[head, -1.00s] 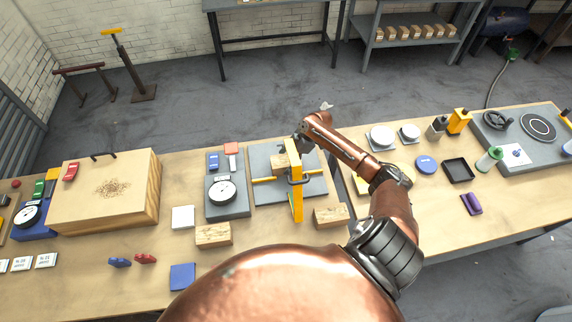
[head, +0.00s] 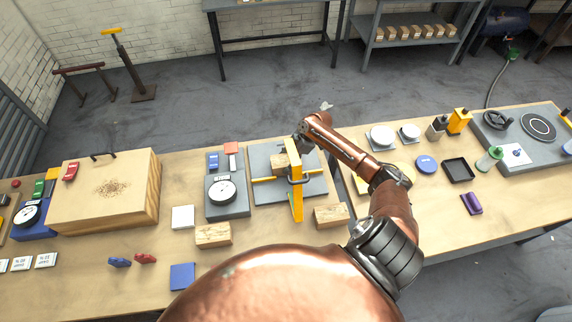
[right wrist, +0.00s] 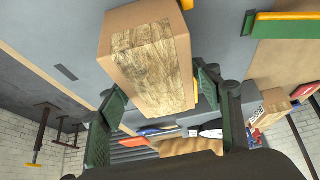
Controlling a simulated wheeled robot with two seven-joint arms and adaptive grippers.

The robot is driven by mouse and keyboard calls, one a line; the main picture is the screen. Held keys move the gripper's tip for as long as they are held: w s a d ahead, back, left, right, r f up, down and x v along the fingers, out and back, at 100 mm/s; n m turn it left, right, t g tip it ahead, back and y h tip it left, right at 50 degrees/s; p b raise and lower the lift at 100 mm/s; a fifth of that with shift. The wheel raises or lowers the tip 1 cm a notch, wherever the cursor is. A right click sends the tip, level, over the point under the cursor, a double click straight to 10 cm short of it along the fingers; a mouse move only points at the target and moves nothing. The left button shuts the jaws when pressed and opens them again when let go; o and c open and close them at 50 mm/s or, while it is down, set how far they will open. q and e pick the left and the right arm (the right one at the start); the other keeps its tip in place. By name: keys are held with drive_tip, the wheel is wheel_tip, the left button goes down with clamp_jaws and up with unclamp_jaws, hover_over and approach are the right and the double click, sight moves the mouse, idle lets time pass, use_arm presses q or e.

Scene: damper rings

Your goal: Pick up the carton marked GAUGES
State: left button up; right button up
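A small brown carton (head: 279,162) with a wood-grain face sits on the grey plate of the yellow-framed fixture in the head view. It fills the upper middle of the right wrist view (right wrist: 155,65). No GAUGES marking is readable on it. My right gripper (right wrist: 160,92) has its two green fingers spread, one on each side of the carton's near end; I cannot tell whether they touch it. In the head view my right gripper (head: 296,143) is small and dark beside the fixture. My left gripper is not in view.
The yellow upright bar (head: 296,195) of the fixture stands close to the carton. A dial gauge on a grey base (head: 222,190) is to its left, a large wooden box (head: 105,190) farther left. A second bench (head: 430,210) with several parts is at right.

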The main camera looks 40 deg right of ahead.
drive_tip(key=c, duration=1.2)
drive_tip(key=shift+c, duration=0.9)
drive_tip(key=shift+r, duration=0.1)
